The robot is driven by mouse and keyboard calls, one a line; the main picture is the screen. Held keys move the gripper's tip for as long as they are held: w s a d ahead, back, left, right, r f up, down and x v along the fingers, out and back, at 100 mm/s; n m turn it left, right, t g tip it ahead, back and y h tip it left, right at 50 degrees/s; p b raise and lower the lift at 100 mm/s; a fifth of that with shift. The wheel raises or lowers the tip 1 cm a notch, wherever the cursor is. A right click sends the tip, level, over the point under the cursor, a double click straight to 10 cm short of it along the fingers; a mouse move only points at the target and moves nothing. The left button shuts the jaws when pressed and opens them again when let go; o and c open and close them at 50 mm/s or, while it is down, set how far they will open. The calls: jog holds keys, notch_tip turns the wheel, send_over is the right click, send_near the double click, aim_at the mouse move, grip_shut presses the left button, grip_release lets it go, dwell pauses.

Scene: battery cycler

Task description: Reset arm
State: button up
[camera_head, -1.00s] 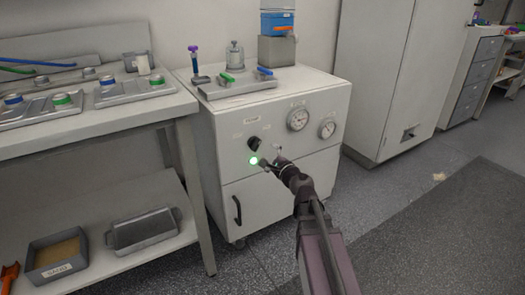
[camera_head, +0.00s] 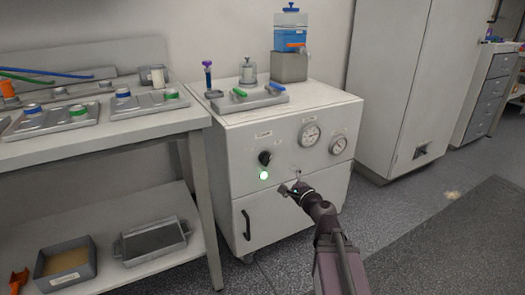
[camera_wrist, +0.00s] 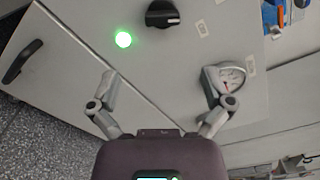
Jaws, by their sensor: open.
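My gripper (camera_head: 290,188) is in front of the white cabinet (camera_head: 232,160), a little below and right of its lit green light (camera_head: 263,174). In the wrist view my gripper (camera_wrist: 160,85) has its two fingers spread wide with nothing between them. The green light (camera_wrist: 123,39) and the black knob (camera_wrist: 162,14) lie beyond the fingertips. The knob (camera_head: 264,157) sits just above the light in the head view. The right finger overlaps a gauge (camera_wrist: 229,76) in the wrist view; I cannot tell contact from this.
The cabinet top holds a tray with blue and green handles (camera_head: 248,98) and a blue container (camera_head: 290,38). A workbench (camera_head: 150,125) with trays stands at the left. A tall cabinet (camera_head: 395,80) stands at the right. Floor at the front right is clear (camera_head: 420,215).

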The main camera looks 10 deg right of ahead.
jog(key=s+a+f+n+g+y+p, duration=0.2)
jog(key=s+a+f+n+g+p, duration=0.35)
jog(key=a+n+g, duration=0.6)
jog(key=s+d+f+n+g+h+p, duration=0.1)
jog(key=s+d+f+n+g+h, duration=0.25)
jog(key=s, duration=0.25)
jog(key=s+d+f+n+g+h, duration=0.2)
jog(key=s+d+f+n+h, duration=0.1)
jog(key=s+n+h, duration=0.15)
notch_tip(320, 180, up, 38)
jog(key=p, duration=3.8)
jog(key=shift+s+d+r+n, duration=0.2)
jog(key=shift+s+n, duration=0.15)
jog(key=shift+s, duration=0.05)
